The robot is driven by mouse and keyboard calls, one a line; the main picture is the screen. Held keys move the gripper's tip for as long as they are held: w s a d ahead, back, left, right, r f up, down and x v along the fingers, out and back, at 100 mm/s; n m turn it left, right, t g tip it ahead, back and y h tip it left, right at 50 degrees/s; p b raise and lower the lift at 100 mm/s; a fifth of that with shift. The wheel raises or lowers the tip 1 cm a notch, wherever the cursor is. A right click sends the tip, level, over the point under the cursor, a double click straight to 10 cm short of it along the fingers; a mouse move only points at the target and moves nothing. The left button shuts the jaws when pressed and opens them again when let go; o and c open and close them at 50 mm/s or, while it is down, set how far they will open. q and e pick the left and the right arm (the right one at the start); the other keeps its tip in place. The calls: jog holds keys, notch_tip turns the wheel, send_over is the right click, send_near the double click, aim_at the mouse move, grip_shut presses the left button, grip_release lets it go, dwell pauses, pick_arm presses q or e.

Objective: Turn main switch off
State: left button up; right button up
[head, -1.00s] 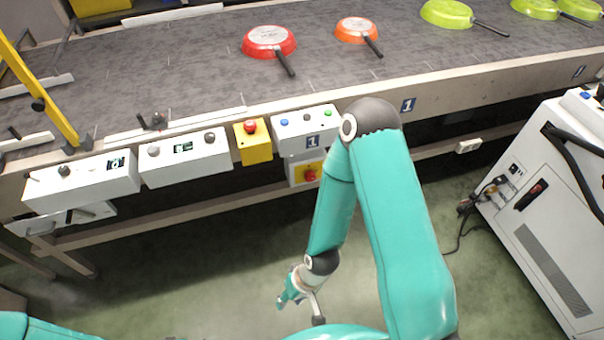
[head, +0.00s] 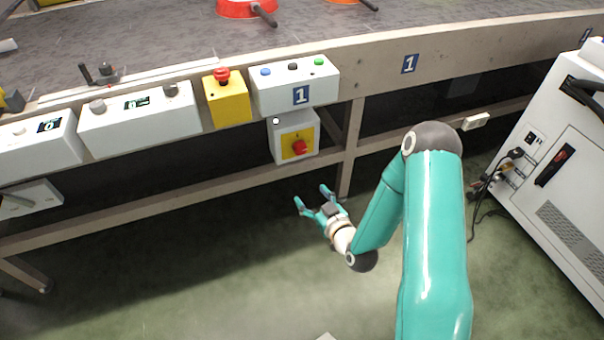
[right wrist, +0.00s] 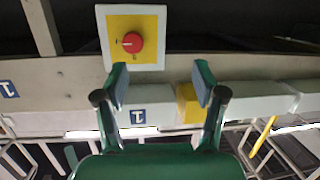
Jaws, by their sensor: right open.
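The main switch (head: 300,147) is a red rotary knob on a yellow plate, on a white box (head: 279,141) under the conveyor's front edge. In the right wrist view the red knob (right wrist: 131,43) shows beyond the fingers, up and left of the gap between them. My right gripper (head: 312,194) is open and empty, below the switch box and apart from it. It also shows in the right wrist view (right wrist: 160,85) with its two fingers spread. My left gripper is not in view.
Above the switch is a white button box (head: 295,88), with a yellow emergency stop box (head: 228,102) to its left. White control boxes (head: 140,127) line the conveyor edge. A table leg (head: 348,140) stands right of the switch. A white cabinet (head: 555,150) is at right.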

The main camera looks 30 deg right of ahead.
jog(key=d+t+h+b, duration=0.1)
jog(key=d+t+b, duration=0.1)
jog(key=d, duration=0.1)
jog(key=b, duration=0.2)
send_near(301, 150)
jog(key=shift+h, duration=0.4)
jog(key=x, duration=0.9)
jog(key=shift+w+a+f, duration=0.1)
jog(key=shift+w+f, duration=0.1)
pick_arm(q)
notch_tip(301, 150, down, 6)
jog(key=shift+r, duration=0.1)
